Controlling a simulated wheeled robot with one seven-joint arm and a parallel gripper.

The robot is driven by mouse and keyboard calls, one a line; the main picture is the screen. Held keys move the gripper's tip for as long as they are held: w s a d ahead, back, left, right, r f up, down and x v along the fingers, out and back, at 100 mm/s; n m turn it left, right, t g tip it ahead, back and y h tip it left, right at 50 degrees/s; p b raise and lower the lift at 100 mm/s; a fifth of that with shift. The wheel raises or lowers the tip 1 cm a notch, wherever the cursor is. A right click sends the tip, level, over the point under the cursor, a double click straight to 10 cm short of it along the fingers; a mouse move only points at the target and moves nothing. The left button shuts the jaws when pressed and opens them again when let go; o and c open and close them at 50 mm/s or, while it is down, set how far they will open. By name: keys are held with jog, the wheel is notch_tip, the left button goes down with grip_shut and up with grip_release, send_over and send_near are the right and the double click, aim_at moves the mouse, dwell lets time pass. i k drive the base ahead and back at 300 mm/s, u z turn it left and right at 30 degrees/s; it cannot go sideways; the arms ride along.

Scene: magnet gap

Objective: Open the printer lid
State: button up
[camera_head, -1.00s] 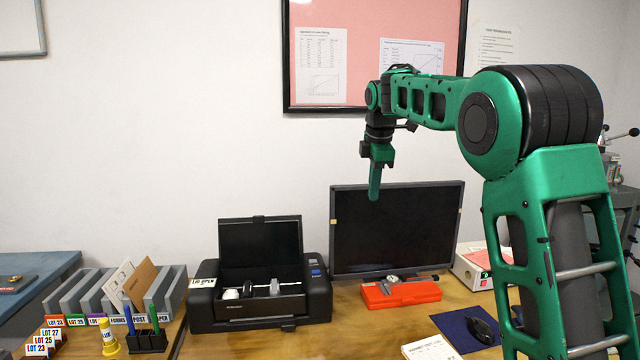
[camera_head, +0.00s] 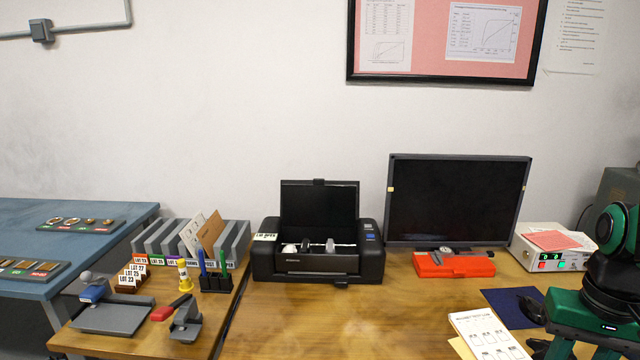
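The black printer (camera_head: 318,264) stands on the wooden desk, left of the monitor. Its lid (camera_head: 319,206) is raised and stands upright at the back, and the inside with a light roller and several small parts shows. A pale label with dark print sits at the printer's left top corner.
A dark monitor (camera_head: 457,200) stands right of the printer, with a red case (camera_head: 453,265) before it. File dividers (camera_head: 232,240) and a pen holder (camera_head: 216,280) stand to the left. The desk before the printer is clear.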

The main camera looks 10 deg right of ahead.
aim_at(317, 205)
jog(key=u, duration=0.6)
jog(key=k, duration=0.75)
jog(key=u, duration=0.85)
jog(key=k, duration=0.5)
jog(key=u, duration=0.45)
jog(key=i, duration=0.95)
jog(key=z, duration=0.65)
jog(key=i, duration=1.05)
jog(key=z, duration=1.2)
jog(key=i, duration=0.6)
jog(key=z, duration=0.35)
